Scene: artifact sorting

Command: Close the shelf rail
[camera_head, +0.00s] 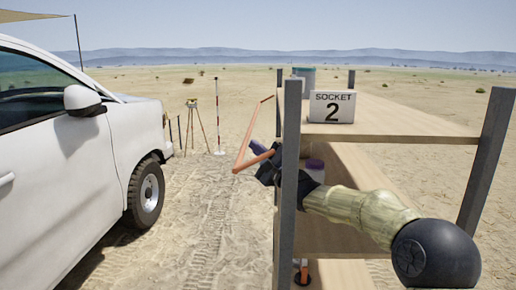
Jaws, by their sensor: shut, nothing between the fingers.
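The shelf (400,118) is a wooden unit with grey posts, at the right of the head view. Its orange rail (252,135) juts out beyond the left side of the shelf, angled away from the posts, with a short bar bending back toward the near post. My gripper (257,147) is shut and empty, just left of the near left post, close to the short bar of the rail. I cannot tell if it touches the rail. The post hides part of my wrist.
A sign reading "SOCKET 2" (331,106) and a teal container (304,76) stand on the top board. A purple-lidded jar (315,169) is on a lower board. A white vehicle (75,150) stands at left. Sandy ground (190,230) lies free between vehicle and shelf.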

